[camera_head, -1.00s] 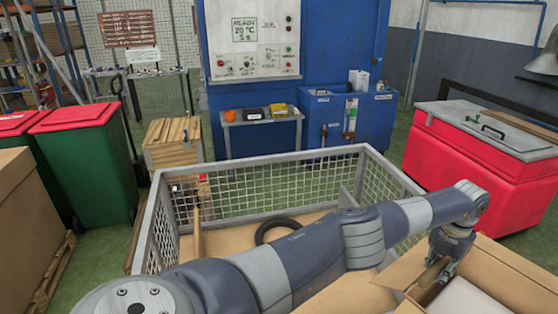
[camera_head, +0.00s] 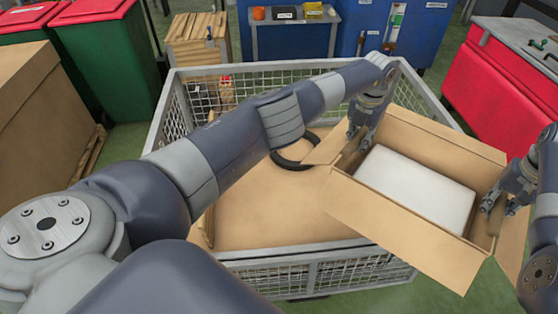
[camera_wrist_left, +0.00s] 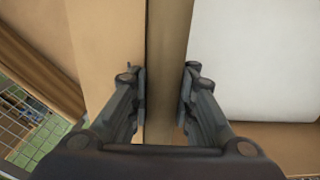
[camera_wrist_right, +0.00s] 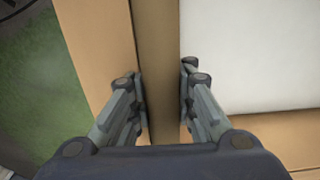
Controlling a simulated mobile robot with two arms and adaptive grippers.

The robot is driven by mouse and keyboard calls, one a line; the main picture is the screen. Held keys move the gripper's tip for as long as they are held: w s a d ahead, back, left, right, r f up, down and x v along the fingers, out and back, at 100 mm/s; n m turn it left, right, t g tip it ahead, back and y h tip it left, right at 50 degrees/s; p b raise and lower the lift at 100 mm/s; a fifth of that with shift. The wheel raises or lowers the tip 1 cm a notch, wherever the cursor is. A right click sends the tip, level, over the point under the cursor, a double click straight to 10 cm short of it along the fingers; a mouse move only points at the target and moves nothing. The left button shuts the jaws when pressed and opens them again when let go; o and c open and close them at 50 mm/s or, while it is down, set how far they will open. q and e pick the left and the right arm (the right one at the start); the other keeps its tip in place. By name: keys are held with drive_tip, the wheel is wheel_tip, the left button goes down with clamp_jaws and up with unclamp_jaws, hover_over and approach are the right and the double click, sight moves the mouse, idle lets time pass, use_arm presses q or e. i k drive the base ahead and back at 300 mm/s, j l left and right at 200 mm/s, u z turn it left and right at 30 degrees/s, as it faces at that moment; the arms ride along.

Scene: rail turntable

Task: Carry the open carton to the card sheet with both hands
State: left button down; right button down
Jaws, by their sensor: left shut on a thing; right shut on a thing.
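The open carton (camera_head: 400,222) is brown cardboard with its flaps spread and a white block (camera_head: 418,187) inside. It is over the right part of a mesh cage. My left gripper (camera_head: 358,143) is shut on the carton's left wall, which runs between its fingers in the left wrist view (camera_wrist_left: 163,85). My right gripper (camera_head: 497,205) is shut on the opposite wall, seen between its fingers in the right wrist view (camera_wrist_right: 160,85). Whether the carton touches the cage is hidden. I cannot make out a card sheet for certain.
The mesh cage (camera_head: 290,70) has a brown floor with a black ring (camera_head: 290,158) on it. A large brown box (camera_head: 35,120) and green bins with red lids (camera_head: 108,60) stand at left. A red chest (camera_head: 505,85) stands at right.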

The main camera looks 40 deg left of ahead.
sight(305, 205)
drive_tip(key=i+l+u, duration=0.15)
drive_tip(key=u, duration=0.3)
drive_tip(key=i+l+u, duration=0.1)
drive_tip(key=u, duration=0.35)
drive_tip(key=i+l+u, duration=0.1)
drive_tip(key=l+u, duration=0.45)
drive_tip(key=l, duration=0.2)
drive_tip(key=i+l, duration=0.05)
